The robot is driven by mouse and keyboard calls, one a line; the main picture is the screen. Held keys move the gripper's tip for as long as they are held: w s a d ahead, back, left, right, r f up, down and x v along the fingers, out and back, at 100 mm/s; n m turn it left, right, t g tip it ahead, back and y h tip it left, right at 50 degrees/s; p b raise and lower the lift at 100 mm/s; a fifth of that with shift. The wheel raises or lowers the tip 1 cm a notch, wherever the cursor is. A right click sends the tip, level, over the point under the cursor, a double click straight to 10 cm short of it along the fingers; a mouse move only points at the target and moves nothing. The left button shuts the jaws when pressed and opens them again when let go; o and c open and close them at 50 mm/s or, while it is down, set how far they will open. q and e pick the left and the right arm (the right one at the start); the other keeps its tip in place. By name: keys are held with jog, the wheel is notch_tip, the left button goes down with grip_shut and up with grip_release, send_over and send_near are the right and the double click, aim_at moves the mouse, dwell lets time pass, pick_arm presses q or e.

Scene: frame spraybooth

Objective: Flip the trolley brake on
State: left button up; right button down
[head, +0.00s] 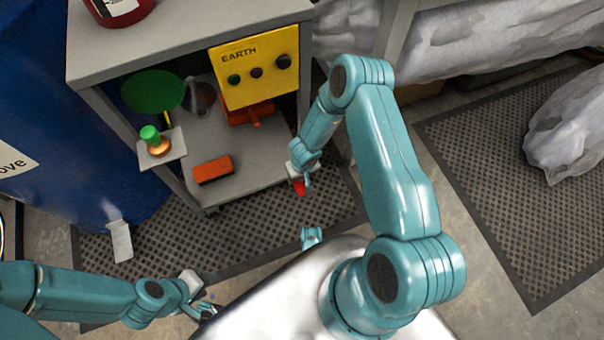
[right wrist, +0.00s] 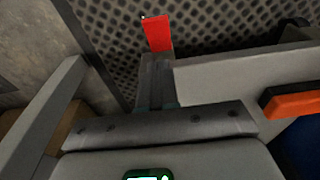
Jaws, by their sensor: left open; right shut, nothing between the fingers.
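The grey trolley (head: 190,42) stands at the upper left, with an open lower shelf (head: 235,170). A small red brake tab (head: 299,187) shows low by the trolley's right front corner. It also shows in the right wrist view as an upright red tab (right wrist: 158,33). My right gripper (head: 298,172) is shut and empty, just above the tab in the head view. In the right wrist view its fingers (right wrist: 157,80) point at the tab's lower end; I cannot tell whether they touch it. My left gripper (head: 208,304) is open and empty over the floor at the lower left.
A blue drum (head: 65,130) stands left of the trolley. Grey wrapped bundles (head: 570,125) lie at the right.

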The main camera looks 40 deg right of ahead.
jog(key=f+b, duration=0.1)
jog(key=f, duration=0.1)
jog(key=f+b, duration=0.1)
jog(key=f, duration=0.3)
jog(key=shift+s+f+b, duration=0.25)
jog(key=shift+f+b, duration=0.05)
jog(key=shift+b, duration=0.1)
jog(key=shift+s+a+f, duration=0.1)
jog(key=shift+s+f, duration=0.1)
jog(key=shift+f, duration=0.2)
pick_arm(q)
jog(key=f, duration=0.2)
jog(key=w+f, duration=0.1)
jog(key=shift+a+f, duration=0.3)
jog(key=shift+a, duration=0.1)
